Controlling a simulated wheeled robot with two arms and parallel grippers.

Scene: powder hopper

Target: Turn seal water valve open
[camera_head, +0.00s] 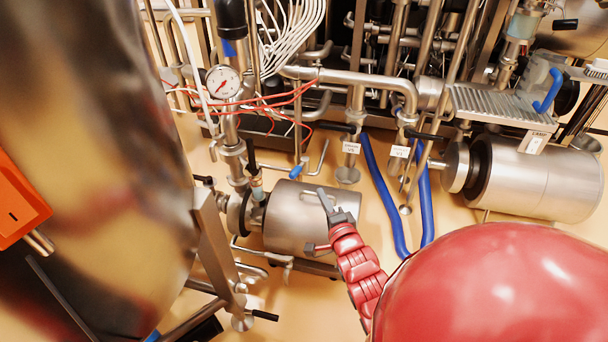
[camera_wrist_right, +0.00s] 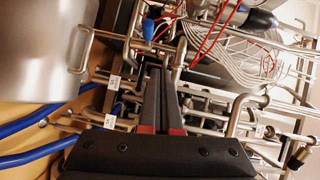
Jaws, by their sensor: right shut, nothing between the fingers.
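A small valve with a blue handle (camera_head: 296,172) sits on a thin pipe above the left steel pump motor (camera_head: 285,222). No label I can read marks it as the seal water valve. A blue handle also shows in the right wrist view (camera_wrist_right: 148,28), beyond the fingertips and a little to their left. My right gripper (camera_head: 322,194) is shut and empty, in front of the motor's right end, below and right of the blue handle and apart from it. Its two dark fingers (camera_wrist_right: 161,74) lie together in the wrist view. My left gripper is out of view.
A large shiny tank (camera_head: 95,150) fills the left side. A pressure gauge (camera_head: 223,81) and red wires are above the pump. Blue hoses (camera_head: 383,195) run down right of the motor. A second motor (camera_head: 540,178) stands at the right. Dense steel pipes fill the back.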

